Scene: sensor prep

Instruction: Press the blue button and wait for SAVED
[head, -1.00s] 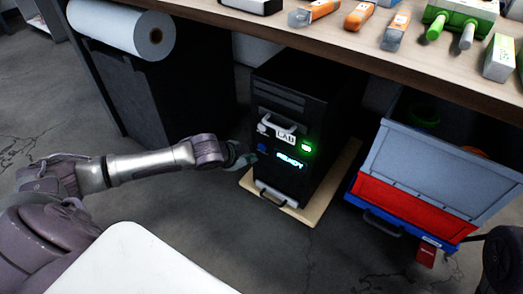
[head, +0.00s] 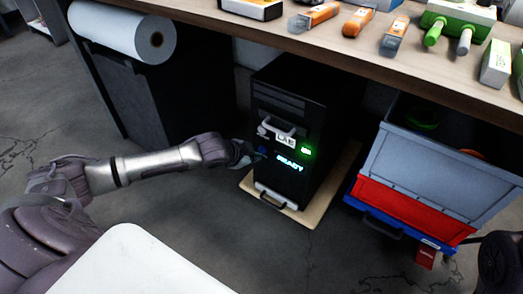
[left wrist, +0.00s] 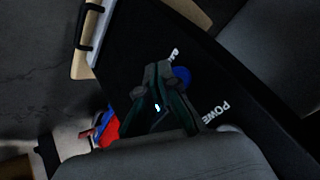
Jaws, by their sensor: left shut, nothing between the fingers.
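In the left wrist view the tips (left wrist: 159,70) partly overlap the button's near side. I cannot tell whether they touch it. My right gripper is not in view.
The tower stands on a wooden board (head: 318,195). A grey, red and blue bin stack (head: 430,150) stands to the right. The workbench (head: 350,62) with tools overhangs the tower. A white roll (head: 110,28) hangs at left. Open floor lies in front.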

